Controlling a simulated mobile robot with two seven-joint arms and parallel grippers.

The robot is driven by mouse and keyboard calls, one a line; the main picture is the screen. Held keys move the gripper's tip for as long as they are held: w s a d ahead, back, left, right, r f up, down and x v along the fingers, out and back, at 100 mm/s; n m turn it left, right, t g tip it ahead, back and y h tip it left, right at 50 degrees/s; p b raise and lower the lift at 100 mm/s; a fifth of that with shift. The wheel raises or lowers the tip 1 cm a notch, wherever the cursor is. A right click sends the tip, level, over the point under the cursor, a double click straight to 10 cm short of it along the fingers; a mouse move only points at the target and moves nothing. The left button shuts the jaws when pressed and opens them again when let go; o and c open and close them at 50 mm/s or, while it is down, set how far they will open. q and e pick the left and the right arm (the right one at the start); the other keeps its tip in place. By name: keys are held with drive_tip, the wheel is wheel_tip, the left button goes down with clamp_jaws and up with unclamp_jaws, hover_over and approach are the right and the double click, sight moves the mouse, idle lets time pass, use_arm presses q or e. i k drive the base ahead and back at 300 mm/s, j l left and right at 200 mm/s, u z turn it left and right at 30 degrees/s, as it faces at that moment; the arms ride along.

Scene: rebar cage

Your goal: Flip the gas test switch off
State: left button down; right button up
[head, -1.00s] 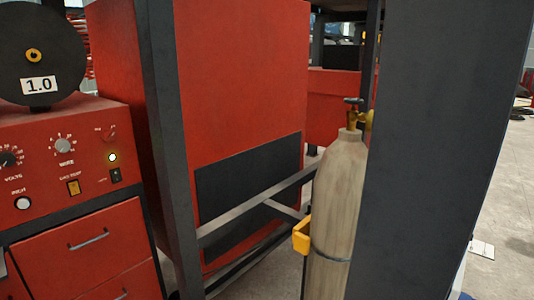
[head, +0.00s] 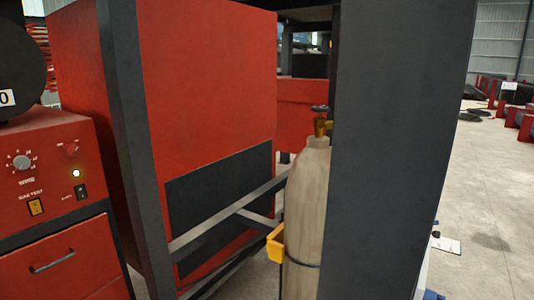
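The gas test switch (head: 36,207) is a small yellow-orange rocker under the "GAS TEST" label on the red welder panel (head: 50,165) at the left of the head view. Its on or off position is too small to tell. Neither of my grippers shows in the view.
A tan gas cylinder (head: 306,210) with a brass valve stands right of centre, beside a yellow bracket (head: 275,245). Dark frame posts (head: 132,150) and a wide dark column (head: 395,140) stand close by. Open concrete floor (head: 490,190) lies at the right.

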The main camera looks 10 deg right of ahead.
sight(35, 206)
drive_tip(key=k+l, duration=0.1)
drive_tip(key=l, duration=0.3)
drive_tip(key=k+l+u, duration=0.15)
drive_tip(key=l, duration=0.25)
drive_tip(key=k+l, duration=0.15)
drive_tip(key=l, duration=0.2)
drive_tip(key=k+l+u, duration=0.15)
drive_tip(key=l, duration=0.25)
drive_tip(key=l+u, duration=0.2)
drive_tip(key=l, duration=0.85)
drive_tip(key=i+l+u, duration=0.15)
drive_tip(key=i+l, duration=0.5)
drive_tip(key=k, duration=0.45)
drive_tip(key=j, duration=0.4)
drive_tip(key=k+j+u, duration=0.1)
drive_tip(key=j, duration=0.3)
drive_tip(key=j+u, duration=0.1)
drive_tip(key=j, duration=0.25)
drive_tip(key=i+j+u, duration=0.1)
drive_tip(key=j, duration=0.25)
drive_tip(key=i+j, duration=0.15)
drive_tip(key=j, duration=0.15)
drive_tip(key=i+j+u, duration=0.25)
drive_tip(key=i+j, duration=0.2)
drive_tip(key=i+j+u, duration=0.2)
drive_tip(key=i+j, duration=0.15)
drive_tip(key=i, duration=0.2)
